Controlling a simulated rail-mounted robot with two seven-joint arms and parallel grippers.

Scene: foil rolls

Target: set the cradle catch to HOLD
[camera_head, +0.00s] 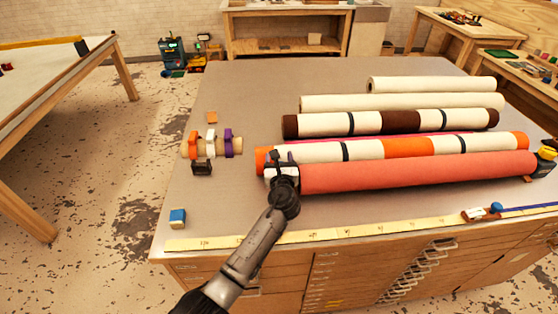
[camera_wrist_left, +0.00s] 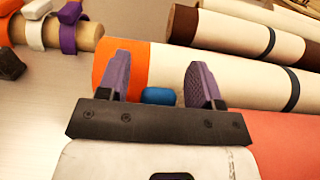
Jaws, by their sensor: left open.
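A long coral-red roll (camera_head: 420,172) lies along the front of the table. A dark block with a yellow top (camera_head: 546,160) stands at its right end; it may be part of the cradle. My left gripper (camera_head: 281,160) is at the roll's left end and hides what is there. In the left wrist view its two purple-padded fingers (camera_wrist_left: 158,85) are apart. A small blue piece (camera_wrist_left: 158,96) shows between and beyond them, in front of the orange-ended roll (camera_wrist_left: 190,70); it may be the catch. I cannot read its setting or any HOLD mark. My right gripper is not in view.
Behind lie a brown-and-cream roll (camera_head: 390,122) and plain cream rolls (camera_head: 400,102). A short tube with orange, white and purple bands (camera_head: 228,143) lies to the left. A yellow ruler strip (camera_head: 350,233) runs along the front edge. A blue block (camera_head: 178,218) sits front left.

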